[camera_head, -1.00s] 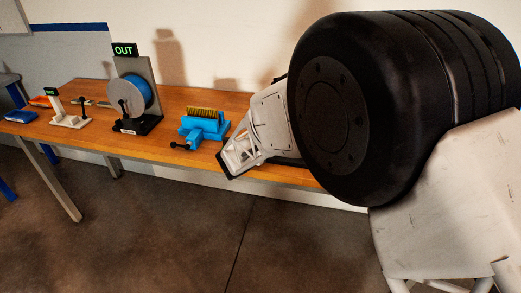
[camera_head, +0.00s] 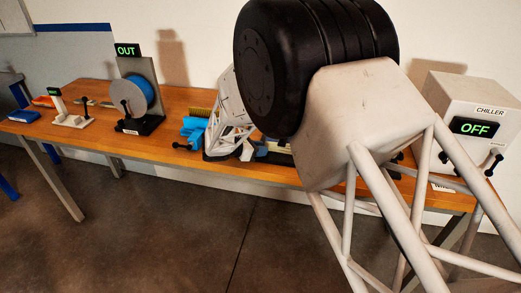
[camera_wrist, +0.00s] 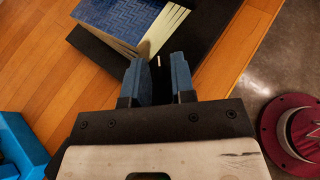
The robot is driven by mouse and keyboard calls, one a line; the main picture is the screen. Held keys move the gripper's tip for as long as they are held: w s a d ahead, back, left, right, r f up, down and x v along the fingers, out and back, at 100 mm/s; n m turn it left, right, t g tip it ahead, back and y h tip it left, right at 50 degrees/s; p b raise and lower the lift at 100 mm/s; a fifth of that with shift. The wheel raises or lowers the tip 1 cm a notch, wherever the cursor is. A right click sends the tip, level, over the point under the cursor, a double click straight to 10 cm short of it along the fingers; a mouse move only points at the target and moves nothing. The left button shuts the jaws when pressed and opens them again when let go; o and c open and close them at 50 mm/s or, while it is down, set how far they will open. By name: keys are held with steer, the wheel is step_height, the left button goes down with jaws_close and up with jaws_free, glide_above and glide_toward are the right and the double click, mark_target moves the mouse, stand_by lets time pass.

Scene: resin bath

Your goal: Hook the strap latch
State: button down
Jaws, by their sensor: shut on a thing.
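In the wrist view my gripper (camera_wrist: 160,68) has its two blue fingers closed about a narrow dark piece (camera_wrist: 161,84), with a small pale bar showing near the tips. I cannot tell for certain that this piece is the strap latch. Just beyond the fingers lies a blue patterned, book-like block (camera_wrist: 120,18) with cream page edges (camera_wrist: 165,28), on a black base (camera_wrist: 92,48). The fingers are close to the block's near corner. In the head view my wrist and arm hide most of this area; the fingertips are not clear there.
On the wooden bench (camera_head: 95,100) stand a blue fixture with yellow bristles (camera_head: 193,127), a spool (camera_head: 140,95) under an OUT sign, and a white stand (camera_head: 70,120). A chiller box (camera_head: 470,105) reading OFF stands right. A dark red round object (camera_wrist: 290,130) shows beyond the bench edge.

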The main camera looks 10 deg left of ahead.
steer(key=shift+w+a+m+g+h, duration=0.15)
steer(key=shift+m+g+h, duration=0.35)
steer(key=shift+m+g, duration=0.6)
steer(key=shift+w+d+m+g+h, duration=0.15)
steer(key=shift+m+g+h, duration=0.35)
steer(key=shift+m+g, duration=0.55)
steer(key=shift+w+a+m+g+h, duration=0.15)
steer(key=shift+m+g+h, duration=0.35)
steer(key=shift+m+g, duration=0.55)
steer(key=shift+g, duration=0.4)
steer(key=c, duration=1.3)
jaws_free()
steer(key=shift+o, duration=0.2)
steer(key=shift+s+t, duration=0.1)
steer(key=shift+t, duration=0.3)
steer(key=shift+s+n+t+y, duration=0.15)
steer(key=shift+n+t+y, duration=0.3)
steer(key=shift+n+t, duration=0.65)
steer(key=shift+s+n+t+y, duration=0.1)
steer(key=shift+n+t+y, duration=0.35)
steer(key=shift+n+t, duration=0.65)
steer(key=shift+s+r+n+t+y, duration=0.1)
steer(key=shift+s+n+t+y, duration=0.1)
steer(key=shift+n+t+y, duration=1.25)
steer(key=shift+s+d+n+t+y, duration=0.1)
steer(key=shift+d+n+t+y, duration=0.15)
steer(key=shift+n+t+y, duration=0.65)
steer(key=shift+d+n+t+y, duration=0.2)
steer(key=shift+n+t+y, duration=0.35)
steer(key=shift+n, duration=0.6)
